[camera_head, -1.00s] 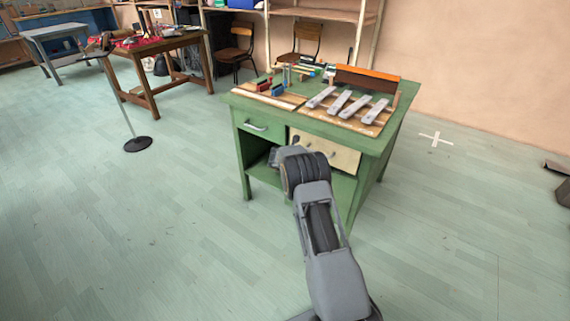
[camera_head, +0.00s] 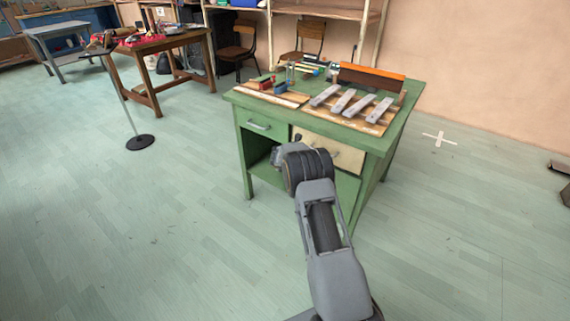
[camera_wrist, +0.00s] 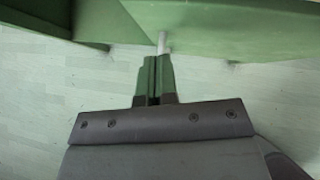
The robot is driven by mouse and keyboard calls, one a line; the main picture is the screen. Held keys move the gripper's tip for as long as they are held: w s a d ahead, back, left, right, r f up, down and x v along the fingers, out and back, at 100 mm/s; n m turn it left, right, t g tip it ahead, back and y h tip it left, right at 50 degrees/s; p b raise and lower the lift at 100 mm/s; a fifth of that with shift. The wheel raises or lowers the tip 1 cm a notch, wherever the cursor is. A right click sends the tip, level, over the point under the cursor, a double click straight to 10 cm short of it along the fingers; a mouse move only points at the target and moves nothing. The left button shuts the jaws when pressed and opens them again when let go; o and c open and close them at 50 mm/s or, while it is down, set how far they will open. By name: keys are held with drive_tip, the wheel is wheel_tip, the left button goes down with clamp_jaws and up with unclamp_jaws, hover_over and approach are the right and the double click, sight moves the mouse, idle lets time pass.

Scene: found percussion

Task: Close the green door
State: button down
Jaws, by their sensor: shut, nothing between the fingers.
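The green desk (camera_head: 237,98) stands ahead with an open dark compartment under its green drawer. A green panel (camera_head: 345,186) shows below the cream drawer, right of my arm; I cannot tell for sure that it is the green door. In the wrist view a broad green panel (camera_wrist: 235,30) fills the upper right, with a short pale rod (camera_wrist: 162,42) by its left part. My gripper (camera_wrist: 157,62) is shut and empty, its tips just short of the rod in the picture; contact is unclear. In the head view my wrist hides the fingertips.
The desk top holds a board with metal bars (camera_head: 350,101) and small tools. A stand with a round black base (camera_head: 140,142) and a brown table (camera_head: 150,75) are at the left. The floor (camera_head: 130,240) around my arm is clear.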

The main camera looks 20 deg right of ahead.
drive_tip(key=s+a+r+n+t+y+p, duration=0.1)
drive_tip(key=s+a+r+n+y+p, duration=0.2)
drive_tip(key=a+n, duration=0.6)
drive_tip(key=s+a+r+n+t+y, duration=0.1)
drive_tip(key=s+a+r+n+y, duration=0.3)
drive_tip(key=a+n, duration=0.45)
drive_tip(key=s+a+r+n+g+y+p, duration=0.25)
drive_tip(key=s+a+r+n+p, duration=0.25)
drive_tip(key=s+r+n, duration=0.45)
drive_tip(key=s+d+r+n+g+h+p, duration=0.2)
drive_tip(key=s+r+n+g+p, duration=0.3)
drive_tip(key=s+r+n+p, duration=0.9)
drive_tip(key=s+d+r+n+t+p, duration=0.1)
drive_tip(key=s+r+n, duration=0.3)
drive_tip(key=s+r, duration=0.6)
wheel_tip(320, 180, up, 3)
drive_tip(key=shift+s+d+f+t+h+p, duration=0.15)
drive_tip(key=shift+s+d+t+h+p, duration=0.25)
drive_tip(key=shift+t+p, duration=0.35)
